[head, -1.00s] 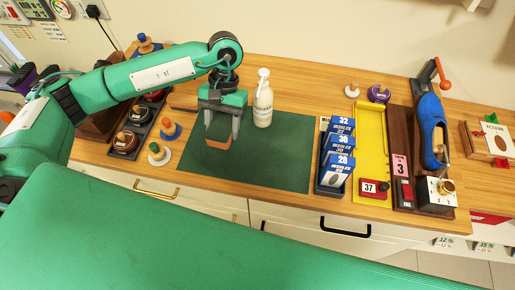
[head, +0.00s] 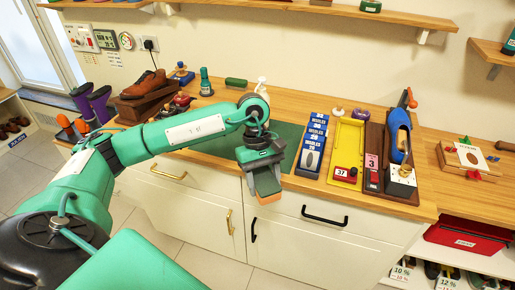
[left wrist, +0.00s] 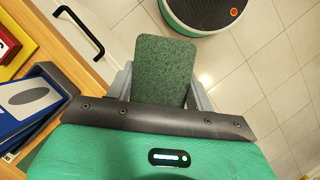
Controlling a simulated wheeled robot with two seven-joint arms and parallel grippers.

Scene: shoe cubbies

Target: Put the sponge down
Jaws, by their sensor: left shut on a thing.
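The sponge (head: 268,199) has a green face and an orange-brown body. My left gripper (head: 265,180) is shut on it. In the head view they show in front of the counter's front edge, against the white drawers. In the left wrist view the sponge's green face (left wrist: 165,66) sits between the two grey fingers, with floor tiles seen around it. The green mat (head: 289,138) on the counter is partly hidden behind my left arm. My right gripper is not in view.
A white pump bottle (head: 262,85) stands behind my arm at the mat. Blue boxes (head: 312,148), a yellow tray (head: 346,151) and a blue shoe on a stand (head: 398,135) are to the right. Black drawer handles (head: 324,215) stick out of the front.

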